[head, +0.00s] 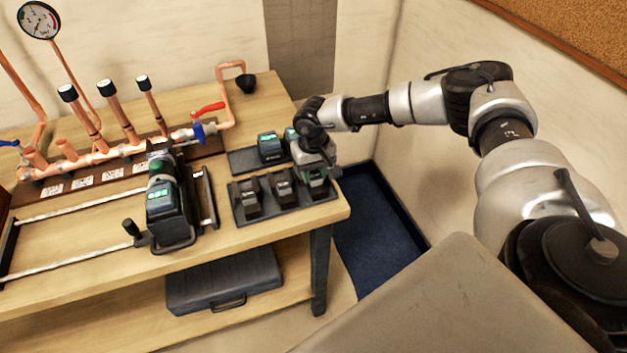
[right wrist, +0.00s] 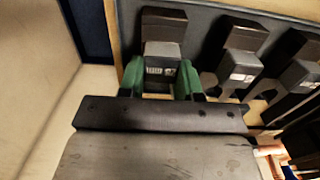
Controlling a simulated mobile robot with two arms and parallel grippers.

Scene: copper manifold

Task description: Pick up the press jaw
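Several dark press jaws with grey metal ends stand in a row in a dark tray (head: 240,217) at the table's right end. The left jaw (head: 250,196) and the middle jaw (head: 284,186) stand free. My right gripper (head: 318,172) is over the rightmost jaw, and its arm comes in from the right. In the right wrist view, the green fingers (right wrist: 161,78) sit either side of the rightmost jaw (right wrist: 164,27), whose label shows between them. The jaw is still in the tray. I cannot tell whether the fingers press on it. My left gripper is out of view.
A press tool (head: 162,200) stands on the wooden table (head: 275,236) left of the tray. A battery-like block (head: 269,147) sits behind the jaws. A copper manifold (head: 110,153) with a red lever runs along the back. A dark case (head: 222,280) lies on the lower shelf.

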